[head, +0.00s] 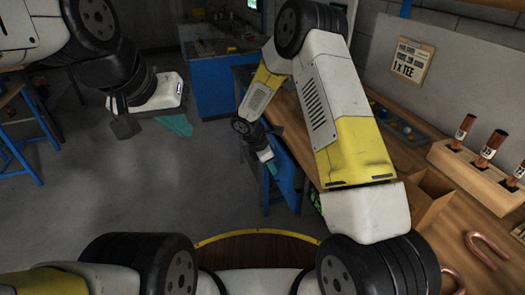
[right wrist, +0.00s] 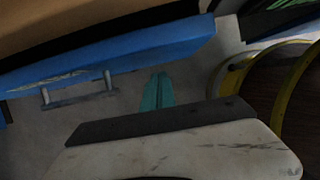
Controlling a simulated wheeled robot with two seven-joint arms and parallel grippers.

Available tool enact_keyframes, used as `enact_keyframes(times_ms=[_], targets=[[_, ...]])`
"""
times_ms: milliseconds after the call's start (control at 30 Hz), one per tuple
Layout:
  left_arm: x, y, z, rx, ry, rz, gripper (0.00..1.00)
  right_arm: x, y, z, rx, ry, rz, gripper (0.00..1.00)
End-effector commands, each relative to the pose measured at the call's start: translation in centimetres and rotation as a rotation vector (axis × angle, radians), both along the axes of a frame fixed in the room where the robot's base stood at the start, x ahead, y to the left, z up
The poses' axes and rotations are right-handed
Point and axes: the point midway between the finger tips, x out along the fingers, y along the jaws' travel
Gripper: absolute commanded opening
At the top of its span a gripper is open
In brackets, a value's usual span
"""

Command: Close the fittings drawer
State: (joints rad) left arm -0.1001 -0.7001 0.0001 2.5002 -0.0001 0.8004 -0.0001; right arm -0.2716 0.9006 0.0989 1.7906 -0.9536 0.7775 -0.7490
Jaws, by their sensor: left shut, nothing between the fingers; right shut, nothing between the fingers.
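The blue drawer front (right wrist: 140,55) crosses the upper left of the right wrist view, with a grey bar handle (right wrist: 78,98) on it. In the head view, blue parts (head: 287,180) show below the bench edge, mostly behind my right arm. How far the drawer stands out cannot be told. My right gripper (head: 271,167) is shut and empty beside the blue parts. Its teal fingers (right wrist: 158,80) appear right of the handle and below the blue front in the right wrist view, with no clear contact. My left gripper (head: 180,124) is shut and empty over open floor, away from the bench.
The wooden bench (head: 440,225) runs along the right, holding a rack of copper tubes (head: 480,165), a bent copper tube (head: 487,247) and an open box (head: 428,190). A blue cabinet (head: 220,85) stands at the back.

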Motion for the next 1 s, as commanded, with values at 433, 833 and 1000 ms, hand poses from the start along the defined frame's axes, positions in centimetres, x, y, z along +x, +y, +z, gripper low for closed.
enact_keyframes(times_ms=[433, 833, 1000], targets=[[0.0, 0.0, 0.0, 0.0, 0.0, 0.0, 0.0, 0.4, -1.5, 0.0, 0.0, 0.001, 0.003, 0.0], [0.0, 0.0, 0.0, 0.0, 0.0, 0.0, 0.0, 1.6, -5.2, 0.0, -0.001, 0.001, -0.002, 0.0], [0.0, 0.0, 0.0, 0.0, 0.0, 0.0, 0.0, 2.1, -6.5, 0.0, -0.001, 0.001, 0.001, 0.0]])
